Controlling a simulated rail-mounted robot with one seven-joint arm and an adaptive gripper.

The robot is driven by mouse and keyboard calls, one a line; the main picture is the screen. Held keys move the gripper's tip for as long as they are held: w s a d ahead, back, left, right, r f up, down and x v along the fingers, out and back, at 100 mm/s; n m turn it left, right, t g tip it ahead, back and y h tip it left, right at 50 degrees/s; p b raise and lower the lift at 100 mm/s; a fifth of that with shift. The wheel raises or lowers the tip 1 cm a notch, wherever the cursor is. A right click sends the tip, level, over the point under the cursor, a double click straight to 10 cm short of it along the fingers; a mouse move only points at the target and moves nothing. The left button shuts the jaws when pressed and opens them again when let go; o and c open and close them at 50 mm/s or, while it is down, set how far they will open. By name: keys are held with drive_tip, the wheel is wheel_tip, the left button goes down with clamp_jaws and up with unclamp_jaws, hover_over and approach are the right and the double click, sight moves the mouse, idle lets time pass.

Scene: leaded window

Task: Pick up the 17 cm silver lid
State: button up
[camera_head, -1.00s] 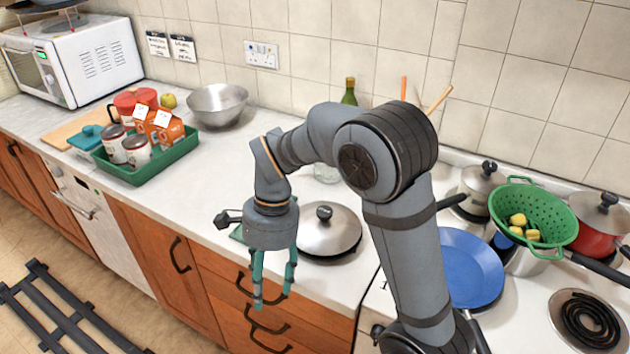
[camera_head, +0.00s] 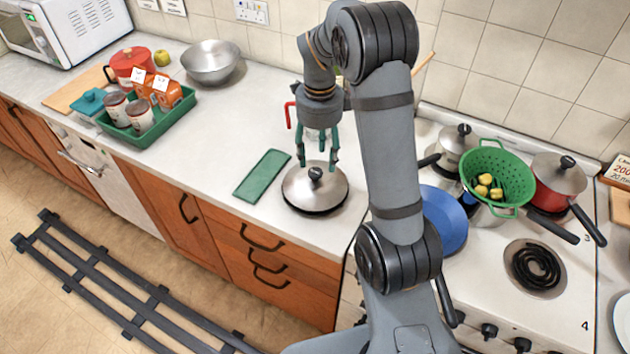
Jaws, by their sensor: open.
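The silver lid (camera_head: 315,197) is a round, shiny disc with a black knob (camera_head: 315,173) at its centre. It lies flat on the white counter, left of the stove. My gripper (camera_head: 318,164) points down with its teal fingers apart and empty. In this view the fingertips appear just above and around the height of the knob, one on each side. I cannot tell how far above the lid they are or whether they touch it.
A green board (camera_head: 262,175) lies left of the lid. A green tray (camera_head: 150,128) with jars and cartons is farther left, near a steel bowl (camera_head: 210,62). Right of my arm are a blue plate (camera_head: 443,222), a green colander (camera_head: 497,178) and a red pot (camera_head: 560,180).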

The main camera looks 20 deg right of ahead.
sight(317, 172)
drive_tip(key=shift+s+a+f, duration=0.1)
drive_tip(key=shift+s+f, duration=0.05)
drive_tip(key=shift+f, duration=0.25)
wheel_tip(317, 172, down, 4)
drive_tip(key=shift+a+f+p, duration=0.15)
drive_tip(key=shift+p, duration=0.65)
clamp_jaws()
